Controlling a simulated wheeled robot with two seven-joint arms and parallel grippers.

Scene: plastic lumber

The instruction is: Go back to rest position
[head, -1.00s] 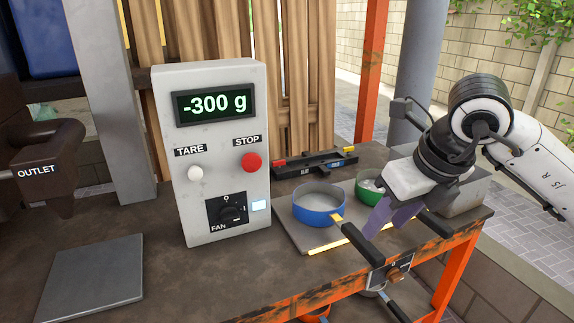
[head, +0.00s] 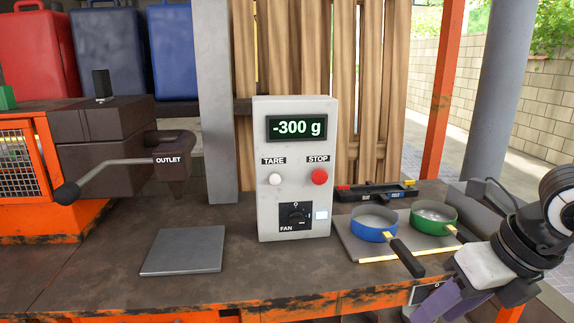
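My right gripper (head: 432,305) is at the lower right of the head view, in front of the table's front edge and below the pans. Its purple fingers are partly cut off by the bottom of the picture, so whether they are open or shut does not show. The blue pan (head: 372,226) and the green pan (head: 434,216) stand side by side on a grey plate (head: 352,245) with a yellow front edge. The gripper appears apart from both pans. My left gripper is out of view.
The control box (head: 294,215) reads -300 g and stands mid-table. A bare scale plate (head: 182,251) lies under the outlet (head: 170,165), beside a long lever (head: 110,172). Red and blue canisters (head: 172,50) stand behind. An orange post (head: 443,90) rises at the right.

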